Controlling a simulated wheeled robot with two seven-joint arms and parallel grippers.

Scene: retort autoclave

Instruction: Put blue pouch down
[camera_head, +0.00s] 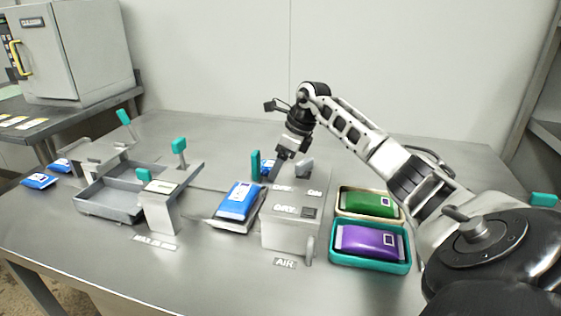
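A blue pouch (238,200) lies on a tilted grey tray (232,226) left of the grey AIR box. Another blue pouch (266,168) shows only in part behind a teal upright handle (255,164) and the box. My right gripper (279,160) reaches in from the right and points down behind the box, close beside this partly hidden pouch. Its fingertips are small and partly covered, so I cannot tell whether they touch or hold the pouch. Two more blue pouches (40,181) (62,164) lie at the far left of the table. My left gripper is out of view.
The grey AIR box (290,232) stands mid-table. Right of it are a cream tray (343,208) with a green pouch (368,204) and a teal tray (370,264) with a purple pouch (370,241). A grey divided fixture (108,214) stands left. The front table is clear.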

